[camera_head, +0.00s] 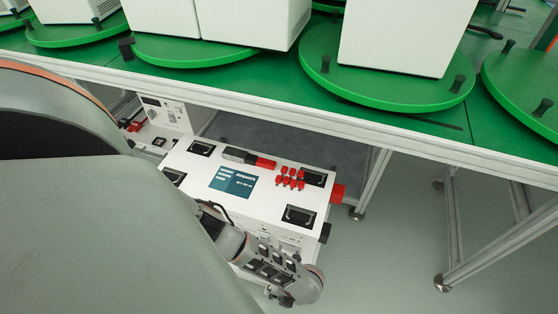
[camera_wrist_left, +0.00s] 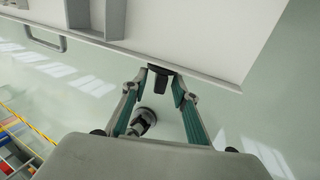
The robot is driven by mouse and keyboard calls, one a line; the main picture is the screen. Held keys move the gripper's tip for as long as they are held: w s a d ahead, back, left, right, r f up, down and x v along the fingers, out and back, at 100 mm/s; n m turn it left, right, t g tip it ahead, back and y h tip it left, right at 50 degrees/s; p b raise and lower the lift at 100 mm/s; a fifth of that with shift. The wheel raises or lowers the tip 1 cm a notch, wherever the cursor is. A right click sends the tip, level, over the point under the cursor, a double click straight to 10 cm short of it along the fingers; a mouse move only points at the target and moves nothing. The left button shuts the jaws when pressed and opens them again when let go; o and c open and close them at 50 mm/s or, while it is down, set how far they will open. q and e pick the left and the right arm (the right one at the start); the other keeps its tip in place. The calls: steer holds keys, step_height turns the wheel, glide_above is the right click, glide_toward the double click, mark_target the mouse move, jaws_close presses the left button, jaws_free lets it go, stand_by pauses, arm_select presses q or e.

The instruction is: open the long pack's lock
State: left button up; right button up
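The long pack (camera_head: 225,205) is a white box with a dark screen label, black recessed handles and red parts on top. It lies below the green table in the head view. In the left wrist view its pale side (camera_wrist_left: 190,35) fills the top. A small black lock (camera_wrist_left: 160,71) sits at that side's lower edge. My left gripper (camera_wrist_left: 161,84) is open, with one teal finger on each side of the lock. I cannot tell whether the fingers touch it. In the head view my left arm hides the pack's left front part. My right gripper is not in view.
Green turntables (camera_head: 385,88) carrying white boxes stand on the table (camera_head: 250,62) above the pack. Its metal legs (camera_head: 452,225) stand to the right. Pale floor is free at the lower right. Coloured bins (camera_wrist_left: 18,150) show at the lower left of the wrist view.

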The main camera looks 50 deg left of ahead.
arm_select(q)
steer(key=shift+b+x, duration=0.3)
steer(key=shift+x, duration=0.8)
steer(key=shift+f, duration=0.1)
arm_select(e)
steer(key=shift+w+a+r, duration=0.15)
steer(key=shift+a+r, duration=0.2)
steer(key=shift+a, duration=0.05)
arm_select(q)
steer(key=shift+w, duration=0.1)
